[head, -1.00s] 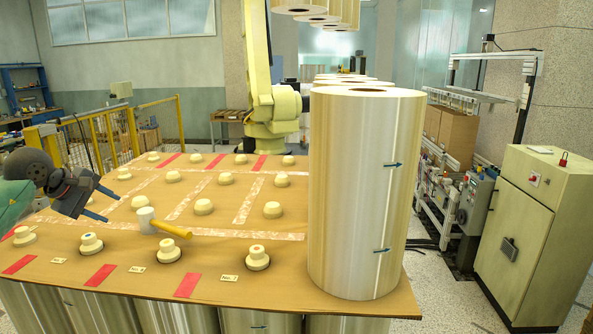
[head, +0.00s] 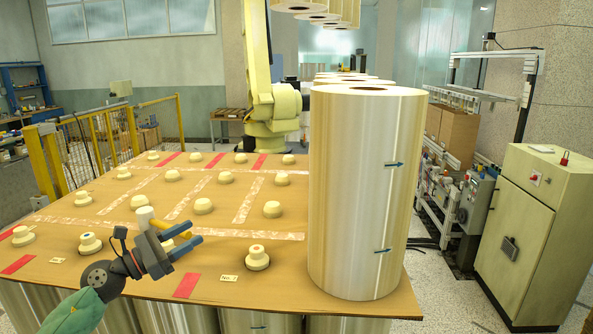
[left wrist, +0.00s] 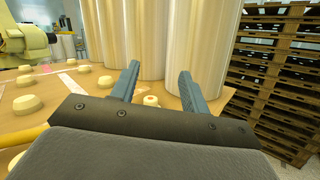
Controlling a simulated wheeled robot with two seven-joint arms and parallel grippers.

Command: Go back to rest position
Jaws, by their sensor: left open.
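My left gripper (head: 192,246) is open and empty over the front left part of the brown board (head: 255,205) in the head view. In the left wrist view its two blue-grey fingers (left wrist: 158,88) stand apart with nothing between them. Several cream plugs (head: 272,209) stand in rows on the board. My right gripper does not show.
A tall film roll (head: 362,200) stands on the board's right side. A yellow fence (head: 120,135) is at the left and a cream cabinet (head: 530,235) at the right. Stacked wooden pallets (left wrist: 275,70) show in the left wrist view.

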